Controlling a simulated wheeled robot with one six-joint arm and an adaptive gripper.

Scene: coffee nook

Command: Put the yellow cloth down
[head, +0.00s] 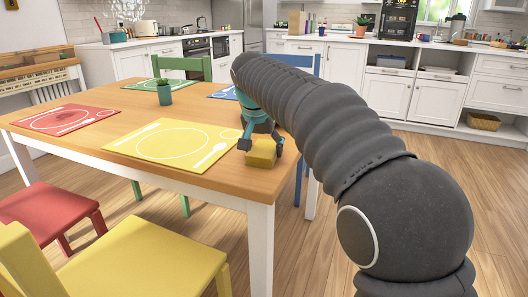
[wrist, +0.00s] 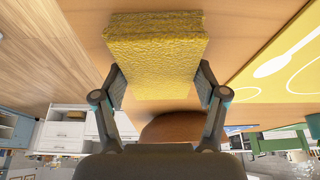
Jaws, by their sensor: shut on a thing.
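The yellow cloth (head: 262,154) is a thick, folded, rough-textured block. It is at the right edge of the wooden table, just right of the yellow placemat. My gripper (head: 260,143) points down over it and is shut on it. In the wrist view the cloth (wrist: 155,45) sits between the two fingers of my gripper (wrist: 160,84), one on each side, with the wooden tabletop behind it. I cannot tell whether the cloth touches the table or hangs slightly above it.
The wooden table (head: 228,181) also bears a yellow placemat (head: 172,155), a red placemat (head: 67,130) and a small potted plant (head: 164,92). A yellow chair (head: 150,265) and a red chair (head: 45,205) stand at the near side. Open floor lies right of the table.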

